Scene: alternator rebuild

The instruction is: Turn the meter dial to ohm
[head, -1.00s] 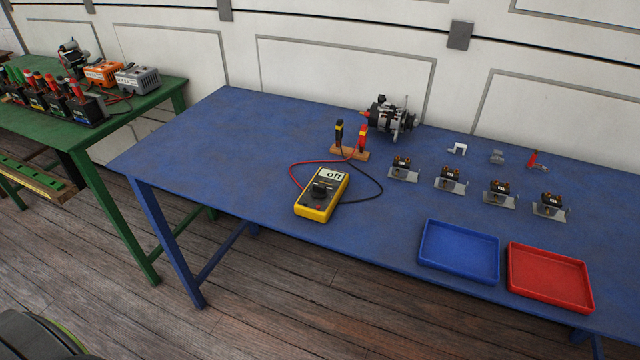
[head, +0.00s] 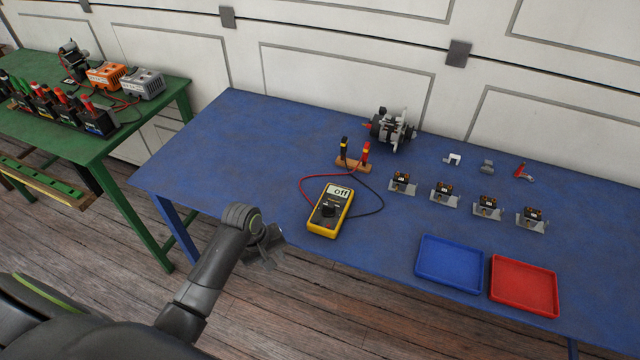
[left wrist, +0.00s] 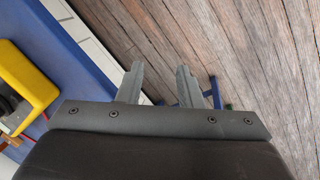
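The yellow multimeter (head: 329,210) lies on the blue table near its front edge. Its screen (head: 341,192) reads "off". Its round black dial (head: 327,210) is on the lower half of its face. My left gripper (head: 268,258) is in front of the table, left of the meter and apart from it. In the left wrist view its two fingers (left wrist: 159,85) stand apart with nothing between them. Part of the meter (left wrist: 28,75) shows at that view's left edge. My right gripper is in neither view.
Red and black probes (head: 354,155) stand in a wooden block behind the meter, their leads looping around it. An alternator (head: 393,130) stands at the back. Several small parts on metal plates (head: 444,193), a blue tray (head: 420,270) and a red tray (head: 497,300) lie to the right.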

